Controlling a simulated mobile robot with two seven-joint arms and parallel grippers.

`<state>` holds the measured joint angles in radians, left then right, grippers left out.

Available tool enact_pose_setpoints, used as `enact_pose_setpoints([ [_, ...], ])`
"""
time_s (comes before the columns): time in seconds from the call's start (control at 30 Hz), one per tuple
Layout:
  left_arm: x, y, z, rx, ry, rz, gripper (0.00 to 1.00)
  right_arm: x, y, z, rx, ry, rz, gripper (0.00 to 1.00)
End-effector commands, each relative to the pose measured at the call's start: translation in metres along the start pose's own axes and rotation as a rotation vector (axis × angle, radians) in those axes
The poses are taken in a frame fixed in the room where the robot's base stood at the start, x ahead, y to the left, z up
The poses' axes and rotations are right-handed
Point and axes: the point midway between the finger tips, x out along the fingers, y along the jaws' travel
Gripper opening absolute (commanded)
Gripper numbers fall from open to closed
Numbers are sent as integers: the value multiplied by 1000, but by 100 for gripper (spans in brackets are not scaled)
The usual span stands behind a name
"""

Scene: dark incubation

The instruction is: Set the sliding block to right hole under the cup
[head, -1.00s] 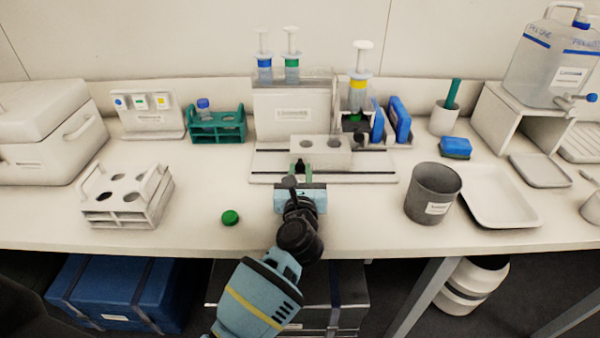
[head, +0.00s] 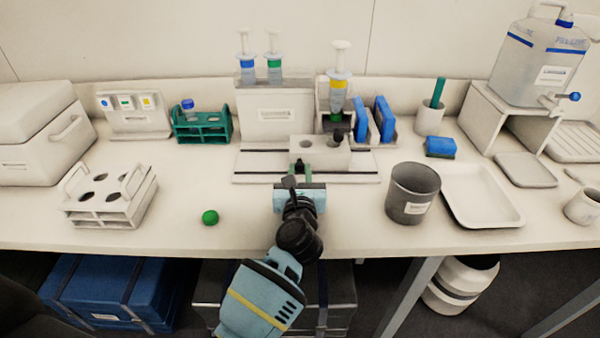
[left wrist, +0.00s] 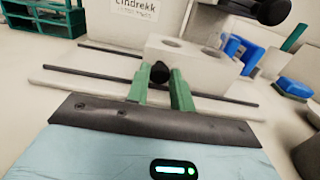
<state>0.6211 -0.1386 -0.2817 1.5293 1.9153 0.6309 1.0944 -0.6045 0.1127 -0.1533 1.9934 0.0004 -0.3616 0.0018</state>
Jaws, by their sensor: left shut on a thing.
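The white sliding block (head: 321,155) sits on the dark-railed base plate (head: 255,168). Its left hole shows open; its right hole is partly hidden by a dark spout (head: 336,134) that appears directly above it. Above the spout is a holder with a yellow-banded syringe (head: 339,75), which seems to be the cup of the task. My left gripper (head: 301,170) is at the block's front. In the left wrist view its green fingers (left wrist: 161,88) are shut around a black knob (left wrist: 160,72) on the block (left wrist: 185,58). My right gripper is not in view.
Blue cassettes (head: 383,119) stand just right of the spout. A grey beaker (head: 412,195) and a white tray (head: 482,220) are at the right front. A white rack (head: 110,205) and a green cap (head: 210,217) are at the left front.

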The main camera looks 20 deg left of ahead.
Motion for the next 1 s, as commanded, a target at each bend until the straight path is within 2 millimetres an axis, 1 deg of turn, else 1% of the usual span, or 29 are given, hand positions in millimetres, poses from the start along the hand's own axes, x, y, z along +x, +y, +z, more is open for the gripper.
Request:
enact_pose_setpoints([
  [0.23, 0, 0, 0, 0, 0, -1, 0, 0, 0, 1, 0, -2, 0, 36],
  [0.27, 0, 0, 0, 0, 0, 0, 26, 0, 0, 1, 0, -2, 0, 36],
  [0.4, 0, 0, 0, 0, 0, 0, 44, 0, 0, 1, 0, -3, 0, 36],
  [1.0, 0, 0, 0, 0, 0, 1, 45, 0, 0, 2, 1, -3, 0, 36],
])
